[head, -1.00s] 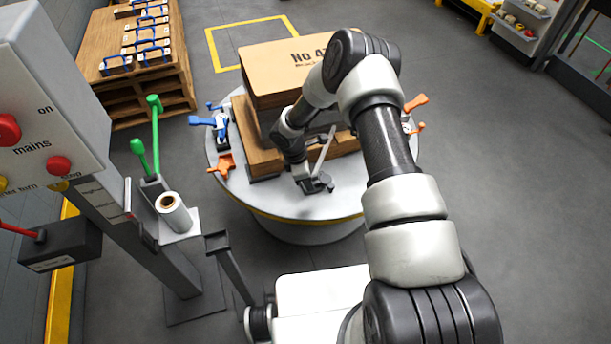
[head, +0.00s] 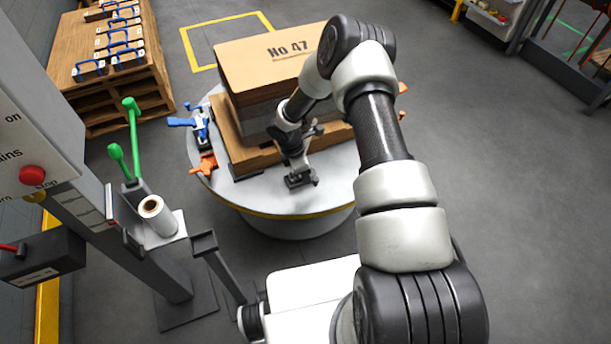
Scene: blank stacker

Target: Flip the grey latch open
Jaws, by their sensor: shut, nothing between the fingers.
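The grey latch (head: 300,180) is at the front of the round turntable (head: 255,199), before the wooden base that carries the box. Its dark foot shows. My arm and wrist hide part of the latch and the box front.
A box marked No 47 (head: 270,62) sits on the wooden base. A blue latch (head: 196,123) and an orange latch (head: 205,164) are at the turntable's left. A post with green levers (head: 133,150) and a paper roll (head: 158,216) stands left.

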